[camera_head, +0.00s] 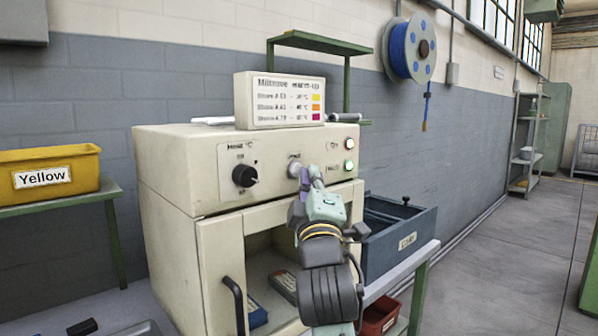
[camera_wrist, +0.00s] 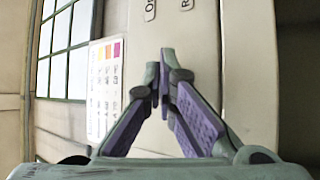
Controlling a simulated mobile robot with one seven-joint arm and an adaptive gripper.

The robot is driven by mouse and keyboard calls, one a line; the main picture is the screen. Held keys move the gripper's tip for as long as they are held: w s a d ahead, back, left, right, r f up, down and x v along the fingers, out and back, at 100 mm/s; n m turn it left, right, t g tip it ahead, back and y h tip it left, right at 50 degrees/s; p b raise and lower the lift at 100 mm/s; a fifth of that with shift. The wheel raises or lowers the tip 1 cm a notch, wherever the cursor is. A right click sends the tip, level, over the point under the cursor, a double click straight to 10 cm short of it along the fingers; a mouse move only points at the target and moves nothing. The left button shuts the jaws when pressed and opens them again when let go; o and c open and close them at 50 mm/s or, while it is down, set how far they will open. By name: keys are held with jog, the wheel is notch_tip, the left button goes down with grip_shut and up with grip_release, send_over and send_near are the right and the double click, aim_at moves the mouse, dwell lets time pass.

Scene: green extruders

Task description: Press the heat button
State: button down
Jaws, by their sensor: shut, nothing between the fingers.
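The beige warming machine (camera_head: 195,175) stands against the wall with its control panel facing me. A round light button (camera_head: 294,169) sits mid-panel; its small label is too blurred to read surely, and my gripper partly covers it. My gripper (camera_head: 306,178) is at the panel front, just right of this button; I cannot tell whether it touches. In the wrist view my gripper (camera_wrist: 166,62) is shut and empty, its tips against the pale panel face (camera_wrist: 230,50). The button is not visible there.
A black knob (camera_head: 245,175) is left of the button. A sign (camera_head: 280,100) stands on top. A yellow bin (camera_head: 45,175) is at left, a dark open drawer box (camera_head: 405,240) at right. The machine's lower compartment is open.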

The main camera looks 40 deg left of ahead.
jog(key=shift+a, duration=0.1)
dwell(0.5)
jog(key=shift+a, duration=0.3)
jog(key=shift+d, duration=0.3)
dwell(0.3)
jog(key=d, duration=0.6)
jog(key=shift+s, duration=0.25)
jog(key=c, duration=2.3)
grip_release()
